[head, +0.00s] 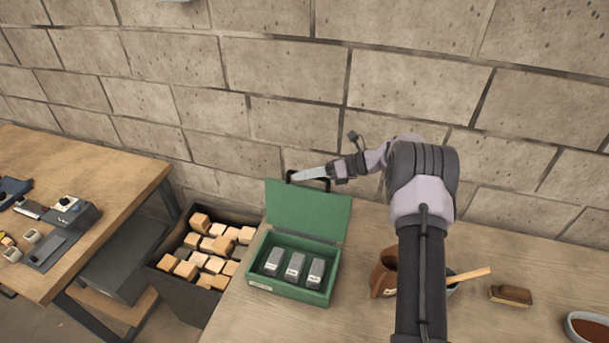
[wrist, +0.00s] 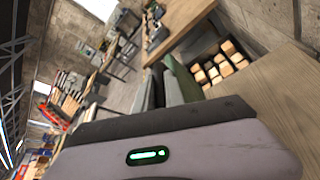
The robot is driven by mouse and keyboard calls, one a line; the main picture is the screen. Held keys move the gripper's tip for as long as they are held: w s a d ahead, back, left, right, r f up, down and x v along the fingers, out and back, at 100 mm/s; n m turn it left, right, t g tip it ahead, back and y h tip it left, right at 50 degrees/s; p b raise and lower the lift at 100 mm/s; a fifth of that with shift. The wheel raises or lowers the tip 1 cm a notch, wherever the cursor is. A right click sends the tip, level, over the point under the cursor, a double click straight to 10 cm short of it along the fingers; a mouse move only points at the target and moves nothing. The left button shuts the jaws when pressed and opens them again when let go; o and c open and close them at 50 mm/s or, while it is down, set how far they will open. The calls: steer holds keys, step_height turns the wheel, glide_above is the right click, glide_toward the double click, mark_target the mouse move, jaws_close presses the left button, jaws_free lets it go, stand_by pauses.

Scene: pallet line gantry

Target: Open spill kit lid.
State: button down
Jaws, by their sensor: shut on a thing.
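The green spill kit (head: 262,284) stands on the wooden bench with its lid (head: 305,212) raised roughly upright, tilted back toward the wall. Several grey packs (head: 295,266) lie inside the open box. My gripper (head: 308,174) is at the lid's top edge, shut on the dark lid handle (head: 289,177). In the wrist view the green lid (wrist: 183,82) shows beyond my fingers, and the grip itself is mostly hidden.
A dark bin of wooden blocks (head: 165,264) stands left of the kit. A brown pot (head: 383,276) is to its right, near my arm. A brush (head: 511,295) and a bowl (head: 588,328) lie farther right. The block wall is close behind.

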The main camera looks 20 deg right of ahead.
steer(key=c, duration=1.4)
jaws_free()
steer(key=shift+f, duration=0.1)
steer(key=v, duration=1.7)
steer(key=shift+d, duration=0.25)
